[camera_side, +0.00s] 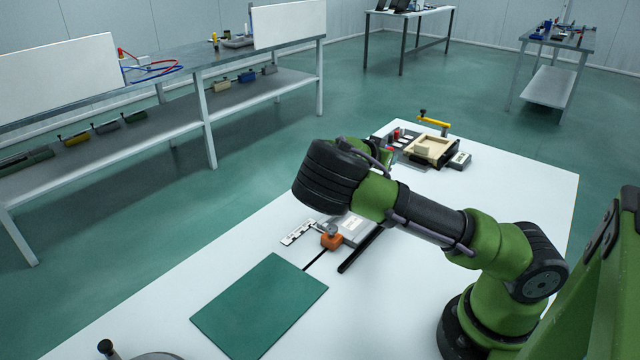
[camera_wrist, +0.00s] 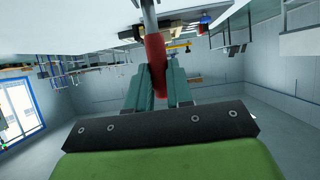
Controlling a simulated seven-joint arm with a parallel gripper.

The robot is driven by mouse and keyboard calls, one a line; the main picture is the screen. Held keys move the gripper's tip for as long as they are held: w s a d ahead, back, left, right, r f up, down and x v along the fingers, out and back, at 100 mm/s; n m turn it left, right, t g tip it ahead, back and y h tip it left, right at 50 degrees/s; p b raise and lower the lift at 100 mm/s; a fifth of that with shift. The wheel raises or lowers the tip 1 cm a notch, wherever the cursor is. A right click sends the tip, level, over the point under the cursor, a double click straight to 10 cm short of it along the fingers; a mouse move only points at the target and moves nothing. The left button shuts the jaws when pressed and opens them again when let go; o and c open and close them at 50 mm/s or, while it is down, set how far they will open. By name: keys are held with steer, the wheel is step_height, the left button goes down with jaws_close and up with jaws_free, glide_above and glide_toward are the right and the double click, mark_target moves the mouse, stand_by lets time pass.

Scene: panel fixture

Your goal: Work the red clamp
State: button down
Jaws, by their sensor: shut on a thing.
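The red clamp handle (camera_wrist: 154,60) shows in the wrist view as a red grip on the end of a grey metal rod (camera_wrist: 149,14). My gripper (camera_wrist: 155,80) is shut on this red grip, with one teal finger on each side of it. The rod runs up out of the top of the picture, so the clamp's base is not seen there. In the side view my wrist and arm hide the gripper and the held handle. I cannot tell from there how far the clamp is open or closed.
A wooden tray (camera_side: 430,150) and a yellow-handled clamp (camera_side: 433,121) stand at the far end. The table's right side is bare.

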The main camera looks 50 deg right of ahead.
steer(key=c, duration=1)
jaws_free()
steer(key=v, duration=1.2)
